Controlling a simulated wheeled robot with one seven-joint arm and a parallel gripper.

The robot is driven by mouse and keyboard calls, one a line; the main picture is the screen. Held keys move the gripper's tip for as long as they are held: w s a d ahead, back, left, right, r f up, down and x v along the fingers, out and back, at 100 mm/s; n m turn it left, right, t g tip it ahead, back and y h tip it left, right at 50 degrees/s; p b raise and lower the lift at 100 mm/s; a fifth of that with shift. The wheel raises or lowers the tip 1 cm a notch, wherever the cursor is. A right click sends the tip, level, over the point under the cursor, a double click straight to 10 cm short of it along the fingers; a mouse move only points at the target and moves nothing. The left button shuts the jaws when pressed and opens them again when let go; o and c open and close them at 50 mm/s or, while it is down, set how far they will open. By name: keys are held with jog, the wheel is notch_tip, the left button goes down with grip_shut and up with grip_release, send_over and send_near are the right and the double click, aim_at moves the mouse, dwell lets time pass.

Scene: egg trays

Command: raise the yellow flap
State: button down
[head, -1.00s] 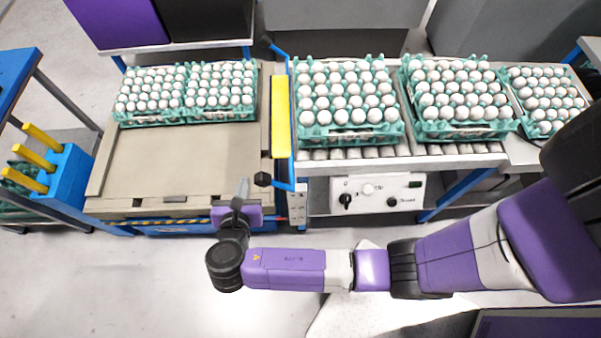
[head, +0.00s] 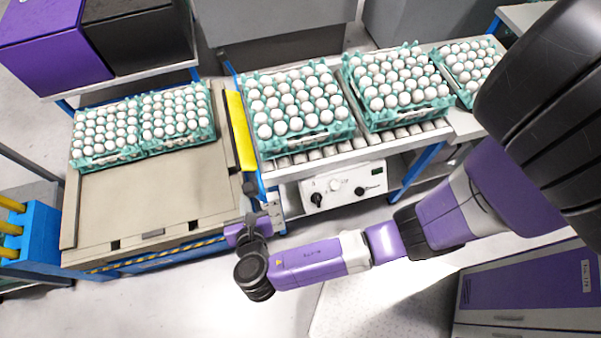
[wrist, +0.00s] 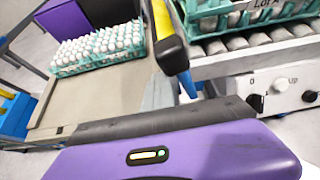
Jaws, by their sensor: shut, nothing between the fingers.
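The yellow flap (head: 241,131) is a long narrow panel between the tan table on the left and the roller conveyor on the right. A blue bar runs along its right side. In the wrist view the flap (wrist: 161,18) appears as a thin yellow strip above a black knob (wrist: 168,52). My gripper (head: 254,207) is shut and empty, just below the flap's near end and close to the knob. In the wrist view its purple body fills the bottom. I cannot tell whether its fingertips touch the knob or bar.
Two egg trays (head: 143,154) stand at the back of the tan table (head: 150,205). More full trays (head: 300,145) stand on the conveyor rollers (head: 345,147). A white control panel (head: 343,187) faces front, right of my gripper. The table's front half is clear.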

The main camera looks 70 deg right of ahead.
jog(key=s+d+p, duration=0.1)
jog(key=s+d, duration=0.3)
jog(key=s, duration=0.1)
jog(key=shift+p, duration=0.3)
jog(key=shift+s+a, duration=0.1)
jog(key=s+a, duration=0.4)
jog(key=a, duration=0.5)
dwell(0.4)
jog(key=shift+a, duration=0.1)
dwell(0.4)
